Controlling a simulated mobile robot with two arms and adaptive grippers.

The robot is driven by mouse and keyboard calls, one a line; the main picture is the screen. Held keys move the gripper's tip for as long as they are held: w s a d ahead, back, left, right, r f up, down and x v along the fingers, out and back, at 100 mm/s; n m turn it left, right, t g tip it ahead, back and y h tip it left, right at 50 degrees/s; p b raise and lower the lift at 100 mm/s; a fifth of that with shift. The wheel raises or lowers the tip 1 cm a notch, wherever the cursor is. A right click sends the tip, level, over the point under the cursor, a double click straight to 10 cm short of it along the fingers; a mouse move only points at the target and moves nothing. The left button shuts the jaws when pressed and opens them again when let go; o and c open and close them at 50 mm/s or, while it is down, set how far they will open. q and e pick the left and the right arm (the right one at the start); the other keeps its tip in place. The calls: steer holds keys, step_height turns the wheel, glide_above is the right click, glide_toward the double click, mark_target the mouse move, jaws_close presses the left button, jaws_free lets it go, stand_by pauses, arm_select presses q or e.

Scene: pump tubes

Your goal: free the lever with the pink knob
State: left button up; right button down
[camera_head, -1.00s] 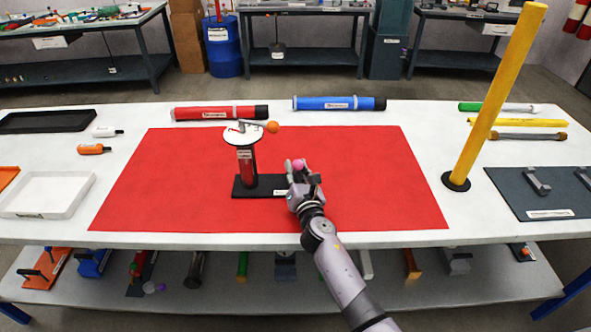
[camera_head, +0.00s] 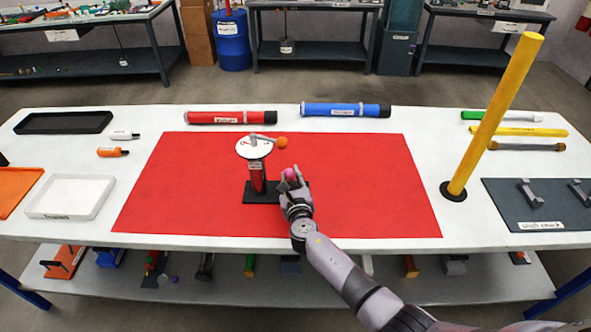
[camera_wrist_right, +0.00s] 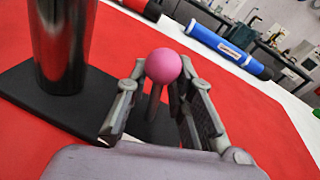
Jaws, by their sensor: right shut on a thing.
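The pump stands on the red mat with a dark upright column (camera_head: 257,180), a white disc (camera_head: 254,148) on top and a black base plate (camera_head: 258,198). A lever with an orange knob (camera_head: 282,142) lies across the disc. The pink knob (camera_head: 290,174) is at the right of the column, above the plate's right part. In the right wrist view the pink knob (camera_wrist_right: 163,64) sits between the finger pads, its thin stem running down between them. My right gripper (camera_head: 293,184) is shut on this lever. The lever's lower end is hidden. My left gripper is out of view.
The red mat (camera_head: 370,190) is clear right of my arm. A tall yellow pole (camera_head: 490,125) stands on the right. Red (camera_head: 230,117) and blue (camera_head: 345,110) tubes lie behind the mat. A white tray (camera_head: 72,213) is on the left.

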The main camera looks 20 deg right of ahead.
steer(key=shift+w+a+f+n+g+p, duration=0.15)
steer(key=shift+a+n+g+p, duration=0.3)
steer(key=shift+n+p, duration=0.65)
steer(key=shift+a+f, duration=0.1)
steer(key=shift+a, duration=0.05)
steer(key=c, duration=1.3)
jaws_free()
steer(key=shift+s, duration=0.4)
steer(key=v, duration=1.1)
steer(key=shift+s+a, duration=0.1)
steer(key=shift+a, duration=0.15)
steer(key=shift+f, duration=0.1)
